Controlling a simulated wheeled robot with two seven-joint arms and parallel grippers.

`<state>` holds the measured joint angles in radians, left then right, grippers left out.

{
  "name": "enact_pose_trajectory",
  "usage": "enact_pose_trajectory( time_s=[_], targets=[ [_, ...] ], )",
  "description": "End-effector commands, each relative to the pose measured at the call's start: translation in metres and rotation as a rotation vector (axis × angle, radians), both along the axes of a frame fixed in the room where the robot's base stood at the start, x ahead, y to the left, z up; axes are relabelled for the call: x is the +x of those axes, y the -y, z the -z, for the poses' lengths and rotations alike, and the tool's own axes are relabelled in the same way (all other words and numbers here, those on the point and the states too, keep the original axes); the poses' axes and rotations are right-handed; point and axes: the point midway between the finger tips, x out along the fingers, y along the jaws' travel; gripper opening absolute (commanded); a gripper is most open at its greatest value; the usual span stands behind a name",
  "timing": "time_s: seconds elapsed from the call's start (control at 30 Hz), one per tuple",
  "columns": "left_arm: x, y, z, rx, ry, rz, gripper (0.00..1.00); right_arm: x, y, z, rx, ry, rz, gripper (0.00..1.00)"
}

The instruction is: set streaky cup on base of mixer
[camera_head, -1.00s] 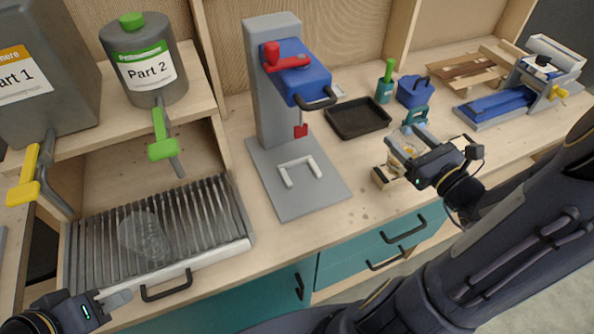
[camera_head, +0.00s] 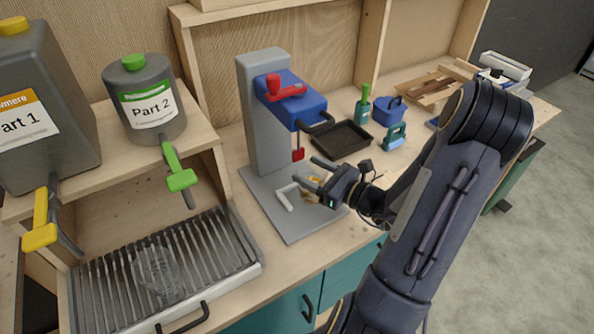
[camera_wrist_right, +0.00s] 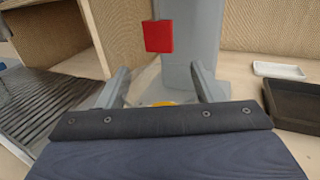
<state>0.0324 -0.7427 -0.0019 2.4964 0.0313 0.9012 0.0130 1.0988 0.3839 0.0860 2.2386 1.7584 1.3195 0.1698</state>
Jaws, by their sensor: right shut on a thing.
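The mixer has a grey column, a blue head (camera_head: 290,97) and a red paddle (camera_head: 298,154). Its flat grey base (camera_head: 300,228) carries a pale U-shaped bracket (camera_head: 283,198). My right gripper (camera_head: 313,173) is over the base, below and right of the paddle, shut on the streaky cup (camera_head: 313,191). The cup is mostly hidden by the gripper; only yellowish bits show. In the right wrist view a yellow part of the cup (camera_wrist_right: 165,103) shows low between the fingers, with the red paddle (camera_wrist_right: 158,36) ahead. I cannot tell whether the cup touches the base. My left gripper is out of view.
A clear cup (camera_head: 157,271) stands on the slatted rack (camera_head: 215,245) at left, under the Part 1 (camera_head: 45,110) and Part 2 (camera_head: 145,100) containers. A black tray (camera_head: 342,139) lies right of the mixer. Blue and teal items (camera_head: 395,136) stand beyond it.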

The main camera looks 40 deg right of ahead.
Motion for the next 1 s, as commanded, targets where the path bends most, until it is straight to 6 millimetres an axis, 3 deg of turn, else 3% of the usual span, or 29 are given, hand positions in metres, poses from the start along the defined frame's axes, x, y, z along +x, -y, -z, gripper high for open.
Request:
enact_pose_trajectory(
  time_s=[0.1,0.27,0.6,0.97,1.0],
  targets=[
    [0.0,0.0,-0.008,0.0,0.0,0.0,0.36,0.025,-0.008,-0.003,0.002,0.002,-0.004,0.48],
    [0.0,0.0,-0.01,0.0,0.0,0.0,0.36,0.04,-0.012,-0.001,0.0,0.001,0.0,0.48],
    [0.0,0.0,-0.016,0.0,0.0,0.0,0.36,0.041,-0.011,0.034,0.002,-0.001,0.001,0.48],
    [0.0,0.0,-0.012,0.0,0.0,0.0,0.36,0.041,-0.011,0.039,-0.001,0.0,0.001,0.48],
    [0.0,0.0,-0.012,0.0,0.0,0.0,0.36,0.041,-0.011,0.039,-0.001,0.0,0.001,0.62]
  ],
)
